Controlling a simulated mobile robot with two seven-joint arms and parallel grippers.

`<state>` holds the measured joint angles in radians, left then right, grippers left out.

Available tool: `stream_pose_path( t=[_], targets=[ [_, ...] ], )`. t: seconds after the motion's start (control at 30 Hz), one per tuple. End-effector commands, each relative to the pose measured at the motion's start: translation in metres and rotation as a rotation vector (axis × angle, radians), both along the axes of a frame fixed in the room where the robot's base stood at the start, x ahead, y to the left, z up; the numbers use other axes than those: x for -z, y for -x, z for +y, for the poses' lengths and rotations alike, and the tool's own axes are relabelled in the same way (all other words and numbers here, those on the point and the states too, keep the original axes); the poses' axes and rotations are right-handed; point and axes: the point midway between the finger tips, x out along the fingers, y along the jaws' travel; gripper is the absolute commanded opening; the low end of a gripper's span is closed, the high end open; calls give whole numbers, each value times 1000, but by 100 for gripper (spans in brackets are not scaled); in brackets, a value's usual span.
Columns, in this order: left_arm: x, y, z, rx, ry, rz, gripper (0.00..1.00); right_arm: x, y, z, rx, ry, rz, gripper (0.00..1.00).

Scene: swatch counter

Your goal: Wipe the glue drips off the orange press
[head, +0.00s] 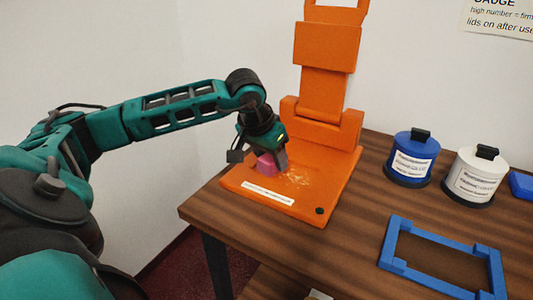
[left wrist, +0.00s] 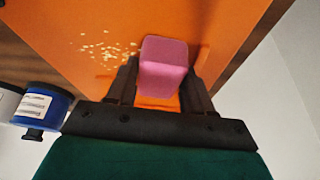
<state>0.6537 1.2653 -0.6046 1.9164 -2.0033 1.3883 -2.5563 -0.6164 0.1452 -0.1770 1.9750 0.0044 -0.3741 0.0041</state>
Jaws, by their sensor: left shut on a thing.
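The orange press (head: 328,185) stands on the table, its flat base in front and its jointed upright behind. Pale glue drips (head: 298,177) lie on the base; they also show as small specks in the left wrist view (left wrist: 108,48). My left gripper (head: 270,158) is low over the base, shut on a pink block-like wiper (head: 266,164). The wiper (left wrist: 163,66) sits between the two fingers, just beside the drips. I cannot tell whether it touches the base. My right gripper is not in view.
A blue canister (head: 411,160) and a white canister (head: 474,178) stand right of the press. A blue rectangular frame (head: 395,267) lies at the front right. A white label strip (head: 268,193) is on the base. The table's left edge is close to the press.

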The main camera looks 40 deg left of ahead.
Motion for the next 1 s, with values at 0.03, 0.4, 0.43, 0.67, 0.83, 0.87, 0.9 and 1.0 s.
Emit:
stream_pose_path(
  t=[0.03, 0.4, 0.43, 0.67, 0.83, 0.87, 0.9, 1.0],
  targets=[
    [0, -1, -6, 5, 4, 1, 27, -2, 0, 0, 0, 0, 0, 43],
    [2, -5, -26, 10, 10, 1, 27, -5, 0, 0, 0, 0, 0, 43],
    [1, -6, -29, 10, 10, 1, 27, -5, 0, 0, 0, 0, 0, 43],
    [1, -10, -49, 12, 10, 1, 27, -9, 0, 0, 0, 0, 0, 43],
    [1, -12, -57, 10, 11, 0, 27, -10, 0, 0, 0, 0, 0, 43],
    [1, -12, -57, 9, 10, 0, 27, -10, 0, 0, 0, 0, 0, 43],
    [1, -13, -58, 10, 10, 0, 27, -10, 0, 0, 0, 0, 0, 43],
    [1, -14, -64, 11, 11, 0, 27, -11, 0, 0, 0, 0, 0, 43]
  ],
)
